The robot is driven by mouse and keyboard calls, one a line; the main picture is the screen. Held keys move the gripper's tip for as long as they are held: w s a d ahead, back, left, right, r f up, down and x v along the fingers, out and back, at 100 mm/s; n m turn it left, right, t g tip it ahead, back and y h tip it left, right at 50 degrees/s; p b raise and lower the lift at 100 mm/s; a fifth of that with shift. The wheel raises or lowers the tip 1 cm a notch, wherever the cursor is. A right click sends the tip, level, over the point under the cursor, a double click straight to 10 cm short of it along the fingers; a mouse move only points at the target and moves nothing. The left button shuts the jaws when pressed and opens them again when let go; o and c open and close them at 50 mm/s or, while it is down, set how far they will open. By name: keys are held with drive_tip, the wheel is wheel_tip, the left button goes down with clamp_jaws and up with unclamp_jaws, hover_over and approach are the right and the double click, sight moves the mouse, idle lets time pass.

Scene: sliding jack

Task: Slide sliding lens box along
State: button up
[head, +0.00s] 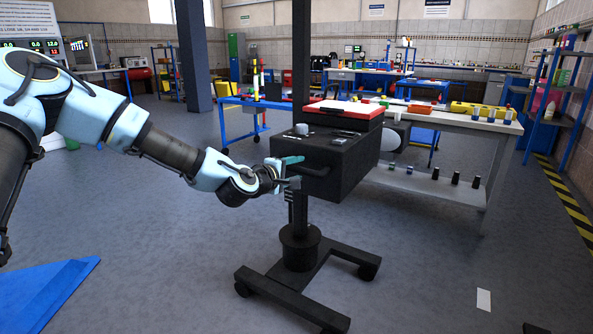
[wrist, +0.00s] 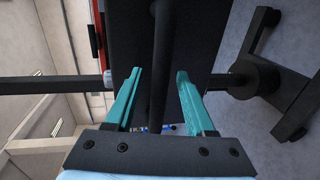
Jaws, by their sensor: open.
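The sliding lens box, a black box (head: 345,165) with a knob and small controls on top, sits on a black wheeled stand (head: 300,250) in the middle of the head view. A dark bar-like handle (head: 318,171) runs along its near face. My gripper (head: 299,170) is at the left end of that face, its teal fingers open. In the wrist view, the handle (wrist: 161,50) passes between the open fingers of my gripper (wrist: 160,73), with gaps on both sides. Whether the box touches a fingertip cannot be told.
The stand's base (head: 310,290) spreads low on castors. A white workbench (head: 450,122) with small bottles stands behind and right of the box. A blue shelf (head: 575,90) is at the far right. The grey floor in front and to the right is mostly clear.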

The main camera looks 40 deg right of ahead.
drive_tip(key=shift+d, duration=0.2)
clamp_jaws()
idle(0.4)
drive_tip(key=shift+f, duration=0.1)
idle(0.9)
